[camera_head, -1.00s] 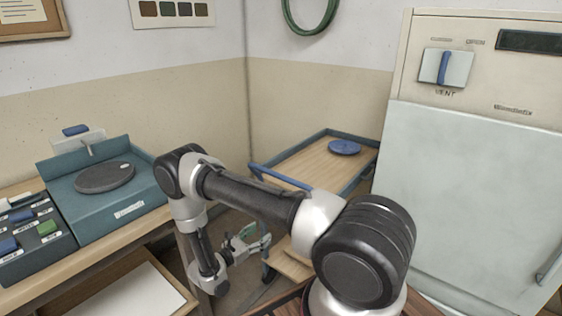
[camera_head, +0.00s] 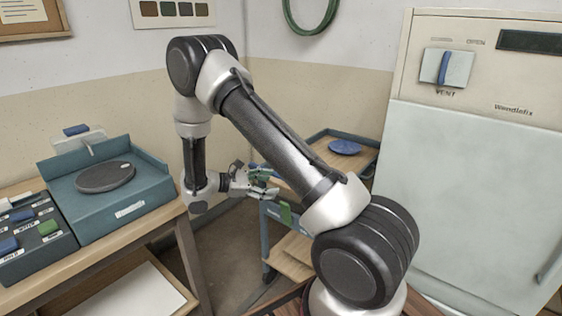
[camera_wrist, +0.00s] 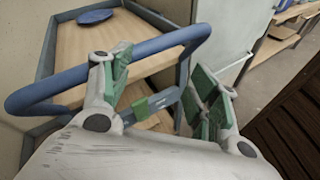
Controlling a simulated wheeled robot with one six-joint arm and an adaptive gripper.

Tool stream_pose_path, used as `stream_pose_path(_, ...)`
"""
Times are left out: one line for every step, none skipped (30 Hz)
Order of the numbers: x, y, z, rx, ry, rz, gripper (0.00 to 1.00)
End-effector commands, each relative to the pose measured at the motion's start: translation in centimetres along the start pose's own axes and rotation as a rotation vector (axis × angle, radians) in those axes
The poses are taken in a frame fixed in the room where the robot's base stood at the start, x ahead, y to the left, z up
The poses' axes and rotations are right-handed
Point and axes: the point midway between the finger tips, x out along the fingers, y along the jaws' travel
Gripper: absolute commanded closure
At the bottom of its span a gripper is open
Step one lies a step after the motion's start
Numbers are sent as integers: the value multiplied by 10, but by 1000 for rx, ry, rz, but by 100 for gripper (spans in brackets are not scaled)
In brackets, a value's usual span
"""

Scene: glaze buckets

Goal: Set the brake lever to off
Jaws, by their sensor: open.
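A wooden-topped cart with a blue-grey frame (camera_head: 329,134) stands in the corner with a blue push handle across its near end. A green tab (camera_head: 286,213) shows on that end; it seems to be the brake lever, but I see no readable label. In the wrist view the green tab (camera_wrist: 141,108) sits on a blue-grey bar below the blue handle (camera_wrist: 150,47). My gripper (camera_head: 272,182) is at the cart's near end. In the wrist view its green-padded fingers (camera_wrist: 163,90) are spread, with the tab between them in the picture. Contact cannot be told.
A blue disc (camera_head: 344,147) lies on the cart top. A teal wheel unit (camera_head: 125,208) and a switch box (camera_head: 35,235) stand on the bench at left. A pale cabinet with a blue VENT lever (camera_head: 443,68) stands at right. Some floor is clear between bench and cart.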

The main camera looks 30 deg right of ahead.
Motion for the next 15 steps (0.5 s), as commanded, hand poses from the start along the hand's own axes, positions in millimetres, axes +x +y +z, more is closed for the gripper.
stream_pose_path(0, 2, 12, 23, 14, -24, 39)
stream_pose_path(-1, 3, 18, 34, 22, -37, 39)
stream_pose_path(-1, 3, 27, 52, 34, -58, 39)
stream_pose_path(-1, 4, 34, 65, 43, -72, 39)
stream_pose_path(-1, 3, 41, 78, 51, -88, 39)
stream_pose_path(-1, 3, 50, 96, 64, -108, 39)
stream_pose_path(-1, 3, 56, 110, 74, -123, 39)
stream_pose_path(-1, 3, 62, 123, 83, -139, 39)
stream_pose_path(-1, 2, 71, 139, 95, -157, 39)
stream_pose_path(-1, 1, 77, 151, 104, -171, 39)
stream_pose_path(-1, 1, 83, 164, 114, -184, 39)
stream_pose_path(-1, 0, 90, 179, 127, -202, 39)
stream_pose_path(-2, -1, 95, 190, 136, -214, 39)
stream_pose_path(-1, -2, 100, 199, 143, -225, 39)
stream_pose_path(-1, -3, 105, 211, 152, -239, 39)
